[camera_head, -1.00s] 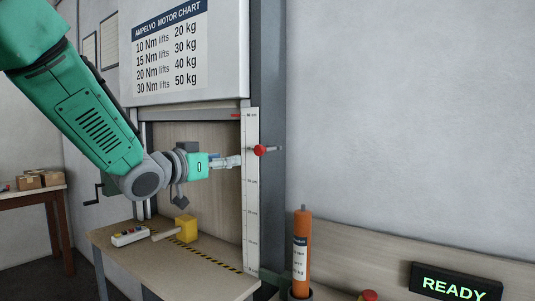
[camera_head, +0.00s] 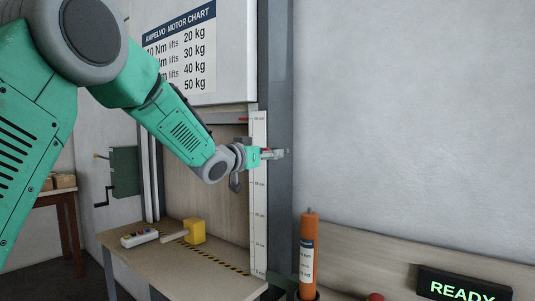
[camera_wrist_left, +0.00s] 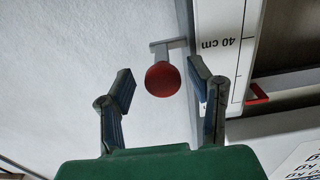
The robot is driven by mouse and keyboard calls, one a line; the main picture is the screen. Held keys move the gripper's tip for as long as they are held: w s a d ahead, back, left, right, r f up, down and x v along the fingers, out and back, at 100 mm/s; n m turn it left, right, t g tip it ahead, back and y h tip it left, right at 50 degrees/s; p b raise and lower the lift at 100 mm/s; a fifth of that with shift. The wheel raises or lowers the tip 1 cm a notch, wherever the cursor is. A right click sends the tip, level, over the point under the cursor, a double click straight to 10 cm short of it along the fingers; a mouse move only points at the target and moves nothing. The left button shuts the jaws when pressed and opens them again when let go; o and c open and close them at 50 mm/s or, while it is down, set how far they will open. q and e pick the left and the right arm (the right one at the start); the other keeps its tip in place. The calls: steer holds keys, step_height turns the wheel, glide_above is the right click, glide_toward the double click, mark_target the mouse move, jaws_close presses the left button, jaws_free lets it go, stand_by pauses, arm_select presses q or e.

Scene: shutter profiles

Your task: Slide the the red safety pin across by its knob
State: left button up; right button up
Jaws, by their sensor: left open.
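The red knob of the safety pin (camera_wrist_left: 163,79) shows in the left wrist view, on a grey metal pin beside the white height scale. My left gripper (camera_wrist_left: 160,85) is open, with one finger on each side of the knob in that view. I cannot tell whether either finger touches it. In the head view my left gripper (camera_head: 278,154) is at the scale's right edge, by the grey upright, and hides most of the knob. My right gripper is not in view.
A white scale (camera_head: 259,200) runs down beside the grey upright (camera_head: 278,100). An orange cylinder (camera_head: 309,235) stands at lower right, near a READY sign (camera_head: 463,289).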

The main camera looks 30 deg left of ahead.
arm_select(q)
steer(key=shift+a, duration=0.25)
jaws_close()
steer(key=shift+a+f, duration=0.1)
steer(key=a+p, duration=0.2)
steer(key=a, duration=0.2)
steer(key=shift+w+p, duration=0.15)
steer(key=shift+p, duration=0.2)
steer(key=shift+c, duration=0.2)
jaws_free()
steer(key=shift+o, duration=0.2)
steer(key=shift+a, duration=0.1)
